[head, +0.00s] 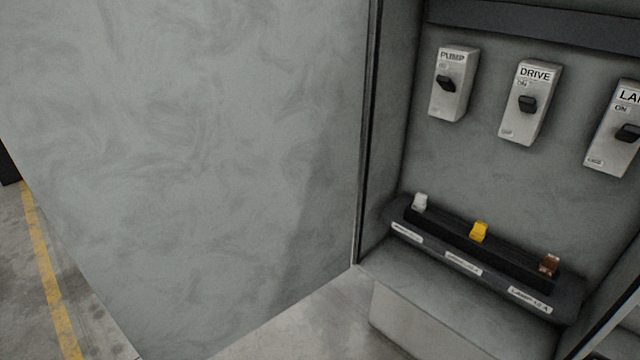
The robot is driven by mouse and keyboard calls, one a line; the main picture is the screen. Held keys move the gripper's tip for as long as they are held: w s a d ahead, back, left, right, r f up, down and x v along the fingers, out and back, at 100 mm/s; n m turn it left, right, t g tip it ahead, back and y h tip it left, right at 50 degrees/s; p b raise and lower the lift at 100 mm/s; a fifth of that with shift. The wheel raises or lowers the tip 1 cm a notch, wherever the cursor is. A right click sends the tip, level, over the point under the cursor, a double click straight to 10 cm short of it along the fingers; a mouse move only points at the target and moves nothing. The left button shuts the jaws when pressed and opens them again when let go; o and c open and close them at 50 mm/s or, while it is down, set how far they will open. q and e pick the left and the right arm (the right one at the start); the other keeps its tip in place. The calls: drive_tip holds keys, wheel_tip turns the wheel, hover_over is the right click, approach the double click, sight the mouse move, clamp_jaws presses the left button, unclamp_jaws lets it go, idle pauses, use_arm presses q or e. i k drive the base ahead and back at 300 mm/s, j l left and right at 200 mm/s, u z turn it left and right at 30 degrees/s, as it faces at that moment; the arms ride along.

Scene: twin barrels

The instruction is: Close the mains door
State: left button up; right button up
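The mains door (200,160) is a large grey panel filling the left of the head view. It stands open, hinged along the left edge of the grey cabinet (384,160), and the cabinet's inside is exposed. Inside on the back wall are three switches, labelled PUMP (454,85), DRIVE (530,103) and one cut off at the right edge, reading "LA" (615,130). Neither of my grippers shows in this view, so where they are relative to the door cannot be seen.
A dark fuse strip (465,243) low in the cabinet holds a white fuse (420,202), a yellow fuse (479,232) and a brown fuse (549,264). The concrete floor has a yellow line (48,275) at the left. Bare floor shows below the door.

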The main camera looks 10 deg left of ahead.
sight(196, 162)
drive_tip(key=j+z, duration=0.4)
drive_tip(key=k+j+z, duration=0.15)
drive_tip(key=j+z, duration=0.3)
drive_tip(key=j, duration=0.15)
drive_tip(key=k+j+z, duration=0.15)
drive_tip(key=j+z, duration=0.25)
drive_tip(key=k+j, duration=0.2)
drive_tip(key=j, duration=0.25)
drive_tip(key=k+j+z, duration=0.1)
drive_tip(key=j, duration=0.35)
drive_tip(key=k+j, duration=0.3)
drive_tip(key=j, duration=0.15)
drive_tip(key=k+j+z, duration=0.1)
drive_tip(key=k+j, duration=0.15)
drive_tip(key=j, duration=0.2)
drive_tip(key=k+j, duration=0.2)
drive_tip(key=j, duration=0.2)
